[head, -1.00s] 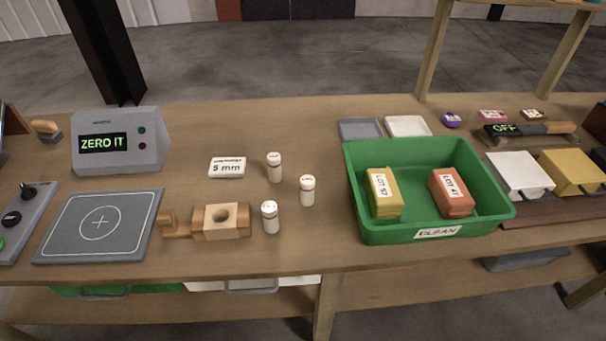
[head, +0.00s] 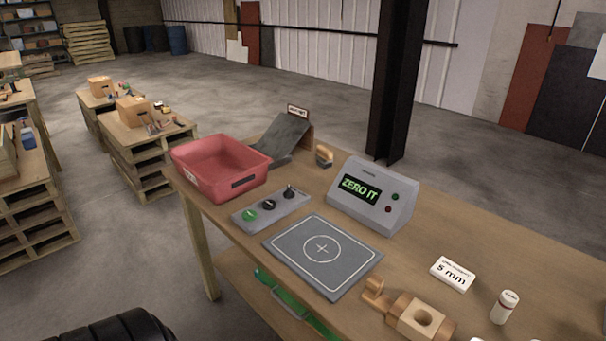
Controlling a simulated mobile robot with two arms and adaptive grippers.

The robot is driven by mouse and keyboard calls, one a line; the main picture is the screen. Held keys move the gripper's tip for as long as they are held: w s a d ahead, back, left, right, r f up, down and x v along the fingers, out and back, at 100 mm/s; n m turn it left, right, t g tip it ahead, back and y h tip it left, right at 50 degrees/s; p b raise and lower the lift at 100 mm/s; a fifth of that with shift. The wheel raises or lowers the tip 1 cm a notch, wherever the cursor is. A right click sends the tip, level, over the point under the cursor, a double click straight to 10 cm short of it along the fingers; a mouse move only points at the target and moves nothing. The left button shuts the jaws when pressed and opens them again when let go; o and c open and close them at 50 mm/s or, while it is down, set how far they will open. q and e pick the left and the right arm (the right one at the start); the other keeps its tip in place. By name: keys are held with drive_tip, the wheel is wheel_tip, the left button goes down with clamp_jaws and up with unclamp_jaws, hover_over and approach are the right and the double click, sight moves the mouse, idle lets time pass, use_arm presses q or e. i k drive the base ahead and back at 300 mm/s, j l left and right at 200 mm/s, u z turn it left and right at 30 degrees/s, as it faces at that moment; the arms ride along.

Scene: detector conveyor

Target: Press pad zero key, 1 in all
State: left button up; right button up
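A grey display unit (head: 372,194) stands on the bench, its screen (head: 360,190) reading "ZERO IT" in green. A small green button (head: 394,197) and a red one (head: 388,210) sit on its face. In front of it lies a flat dark grey pad (head: 345,270) with a circle and cross, and nothing on it. Left of the pad is a grey key panel (head: 290,208) with a green round key (head: 250,215), a black round key (head: 269,204) and a black knob (head: 290,192). I cannot read which one is the pad zero key. Neither gripper shows.
A red bin (head: 218,166) stands at the bench's left end, with a dark sloped plate (head: 283,135) behind. A wooden-handled tool (head: 323,156) is beside the display.

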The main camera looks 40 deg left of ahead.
sight(268, 205)
drive_tip(key=u, duration=1.65)
